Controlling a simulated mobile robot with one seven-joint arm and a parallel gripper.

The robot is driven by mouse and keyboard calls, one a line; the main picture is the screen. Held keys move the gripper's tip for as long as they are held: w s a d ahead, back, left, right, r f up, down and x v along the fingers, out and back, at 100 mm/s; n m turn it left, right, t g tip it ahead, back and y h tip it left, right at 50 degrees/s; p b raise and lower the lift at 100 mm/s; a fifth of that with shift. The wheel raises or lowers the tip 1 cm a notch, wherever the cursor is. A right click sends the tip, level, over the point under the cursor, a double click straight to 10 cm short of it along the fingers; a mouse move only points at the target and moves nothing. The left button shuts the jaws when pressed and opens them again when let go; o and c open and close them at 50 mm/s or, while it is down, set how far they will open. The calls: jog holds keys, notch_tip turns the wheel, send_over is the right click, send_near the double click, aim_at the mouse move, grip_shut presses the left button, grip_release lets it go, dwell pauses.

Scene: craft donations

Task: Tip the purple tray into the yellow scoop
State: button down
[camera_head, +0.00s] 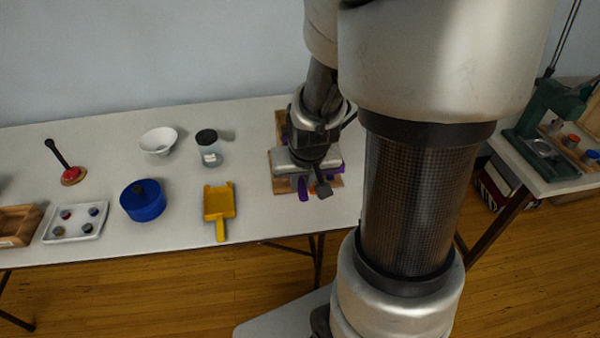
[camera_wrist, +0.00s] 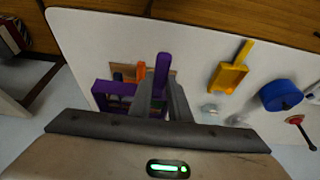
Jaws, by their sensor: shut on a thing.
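The purple tray (camera_wrist: 101,92) is partly hidden by my gripper (camera_wrist: 162,88), whose two fingers are shut on a purple upright part of it. In the head view, only bits of the purple tray (camera_head: 303,191) show under my gripper (camera_head: 319,186), over a wooden board. Some orange and other small contents show at the tray; I cannot tell whether the tray touches the board. The yellow scoop (camera_head: 219,203) lies on the table to the left of my gripper, handle toward the front edge. It also shows in the wrist view (camera_wrist: 231,77), apart from the tray.
A blue bowl (camera_head: 143,204) stands left of the scoop, with a white tray (camera_head: 76,237) of small items beyond it. A dark-lidded jar (camera_head: 207,140) and a white bowl (camera_head: 158,141) stand behind. Bare table lies between scoop and wooden board (camera_head: 281,185).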

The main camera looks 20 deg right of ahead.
aim_at(306, 201)
jog(key=shift+s+a, duration=0.2)
jog(key=shift+s, duration=0.3)
jog(key=shift+s+f, duration=0.1)
jog(key=shift+s, duration=0.05)
jog(key=s+b, duration=0.2)
jog(key=b, duration=0.2)
jog(key=s+a+b, duration=0.1)
jog(key=s+b, duration=0.1)
jog(key=b, duration=0.2)
jog(key=shift+s+a, duration=0.1)
jog(key=shift+a, duration=0.05)
jog(key=shift+s+a+b, duration=0.15)
jog(key=shift+s+b, duration=0.45)
jog(key=shift+b, duration=0.1)
